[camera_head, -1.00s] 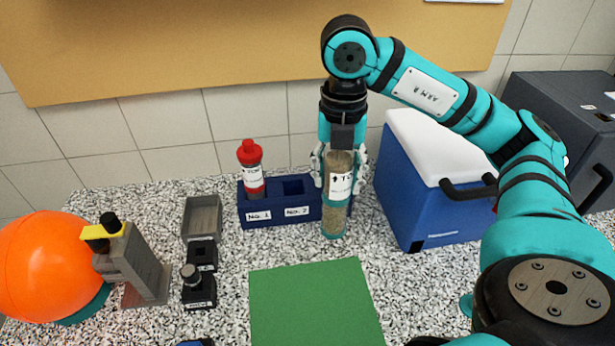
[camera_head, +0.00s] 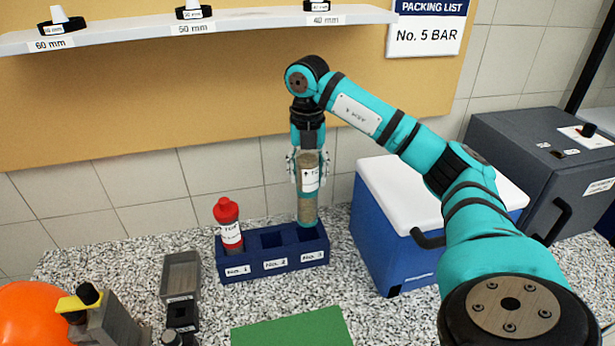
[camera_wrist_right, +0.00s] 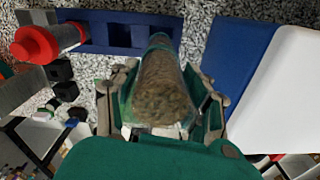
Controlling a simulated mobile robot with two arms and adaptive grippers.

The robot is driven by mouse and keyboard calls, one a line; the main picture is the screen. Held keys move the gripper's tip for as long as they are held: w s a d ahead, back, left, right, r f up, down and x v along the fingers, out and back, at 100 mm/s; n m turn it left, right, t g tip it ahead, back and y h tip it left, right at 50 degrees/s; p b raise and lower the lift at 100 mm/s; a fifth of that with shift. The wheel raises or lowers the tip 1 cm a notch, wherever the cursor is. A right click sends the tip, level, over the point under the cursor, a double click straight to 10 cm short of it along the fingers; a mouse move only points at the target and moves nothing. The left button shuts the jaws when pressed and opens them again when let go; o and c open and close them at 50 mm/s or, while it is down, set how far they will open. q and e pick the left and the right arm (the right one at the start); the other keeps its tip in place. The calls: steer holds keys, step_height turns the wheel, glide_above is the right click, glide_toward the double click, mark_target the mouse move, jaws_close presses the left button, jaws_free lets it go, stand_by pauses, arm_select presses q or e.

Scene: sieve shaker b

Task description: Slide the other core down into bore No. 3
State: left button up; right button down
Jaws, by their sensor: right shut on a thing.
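The core (camera_head: 308,205) is a clear tube of brown material with a white label. It stands upright in my right gripper (camera_head: 308,172), which is shut on it. The dark blue rack (camera_head: 272,264) has three labelled bores. The core's lower end is at the No. 3 position, at or just above the opening; I cannot tell whether it has entered. In the right wrist view the core (camera_wrist_right: 160,88) hides that bore. Another core with a red cap (camera_head: 229,225) stands in bore No. 1. Bore No. 2 is empty. My left gripper is not in view.
A blue cooler with a white lid (camera_head: 430,200) stands close to the right of the rack. A grey tray (camera_head: 181,272) is at the left, a green mat (camera_head: 292,330) in front. A shelf (camera_head: 200,32) runs above at the back.

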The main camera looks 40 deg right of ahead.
mark_target(308, 187)
steer(key=shift+w+d, duration=0.2)
step_height(308, 187, down, 3)
steer(key=shift+r+p, duration=0.15)
steer(key=shift+p, duration=0.75)
steer(key=shift+f, duration=0.4)
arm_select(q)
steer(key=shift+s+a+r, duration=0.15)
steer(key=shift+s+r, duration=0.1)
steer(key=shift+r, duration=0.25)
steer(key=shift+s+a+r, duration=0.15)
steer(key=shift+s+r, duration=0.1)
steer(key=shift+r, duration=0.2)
arm_select(e)
steer(key=shift+f+b, duration=0.4)
steer(key=shift+f, duration=0.2)
steer(key=c, duration=0.6)
jaws_free()
steer(key=shift+s, duration=0.1)
steer(key=shift+c, duration=0.2)
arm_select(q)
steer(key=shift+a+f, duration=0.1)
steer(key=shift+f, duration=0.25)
